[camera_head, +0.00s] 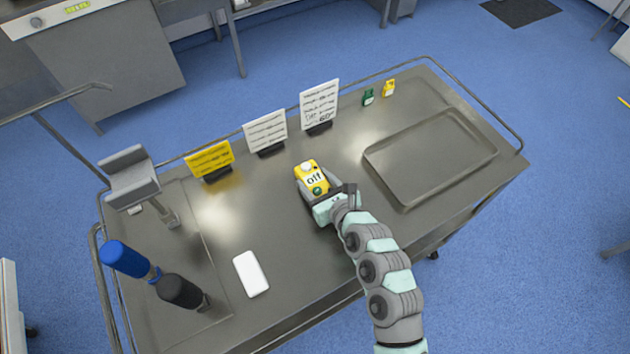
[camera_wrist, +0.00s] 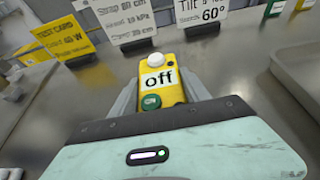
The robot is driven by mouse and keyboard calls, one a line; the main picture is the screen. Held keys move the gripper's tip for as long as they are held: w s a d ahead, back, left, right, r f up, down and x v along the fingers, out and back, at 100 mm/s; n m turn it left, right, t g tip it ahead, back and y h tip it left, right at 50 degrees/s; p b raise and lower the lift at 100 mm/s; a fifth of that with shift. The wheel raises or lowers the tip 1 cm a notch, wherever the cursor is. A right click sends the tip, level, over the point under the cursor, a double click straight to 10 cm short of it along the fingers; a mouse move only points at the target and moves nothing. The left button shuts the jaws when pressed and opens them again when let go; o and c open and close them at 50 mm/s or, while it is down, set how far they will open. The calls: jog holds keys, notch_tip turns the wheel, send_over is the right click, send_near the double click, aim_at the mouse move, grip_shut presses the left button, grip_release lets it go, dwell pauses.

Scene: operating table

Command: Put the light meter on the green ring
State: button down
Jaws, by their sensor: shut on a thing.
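A yellow device with a white dome and an "off" label (camera_head: 313,178), which looks like the light meter, is between the fingers of my gripper (camera_head: 315,192) near the middle of the metal table. In the wrist view the device (camera_wrist: 167,92) shows its white dome at the far end and a round green part at the near end. The grey fingers of my gripper (camera_wrist: 160,95) are shut on its two sides. I cannot tell whether it touches the table. I make out no green ring in either view.
A yellow card (camera_head: 209,158) and two white cards (camera_head: 265,131) (camera_head: 319,103) stand along the back. An empty tray (camera_head: 425,153) lies right. Small green (camera_head: 368,97) and yellow (camera_head: 389,87) items stand behind.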

jog(key=shift+f, duration=0.15)
jog(key=c, duration=0.5)
grip_release()
jog(key=shift+r, duration=0.3)
jog(key=p+v, duration=0.1)
jog(key=v, duration=0.9)
jog(key=shift+d, duration=0.15)
jog(key=shift+o, duration=0.3)
jog(key=shift+v, duration=0.9)
